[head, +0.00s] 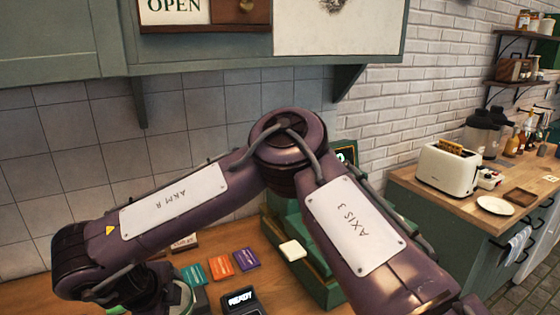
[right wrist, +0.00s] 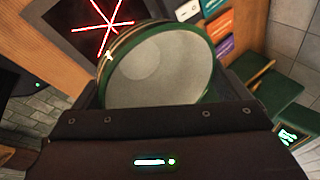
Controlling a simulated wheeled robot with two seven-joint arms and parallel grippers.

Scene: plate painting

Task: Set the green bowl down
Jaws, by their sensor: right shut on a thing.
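The green bowl (right wrist: 160,65), with a green outside and a pale grey inside, fills the upper middle of the right wrist view. My right gripper (right wrist: 158,103) is shut on the bowl's near side; its fingertips are mostly hidden. In the head view my right arm crosses from the right to the lower left, and its gripper (head: 140,296) is cut by the bottom edge. Only slivers of the bowl (head: 186,299) show beside it there. A dark panel with red star-like lines (right wrist: 95,22) lies behind the bowl. I cannot tell whether the bowl touches anything. My left gripper is not in view.
Teal, orange and purple cards (head: 221,267) lie on the wooden counter (head: 263,272). A black device reading READY (head: 240,299) and a green stepped stand with a white block (head: 292,250) are to their right. A toaster (head: 448,168) stands on the far counter.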

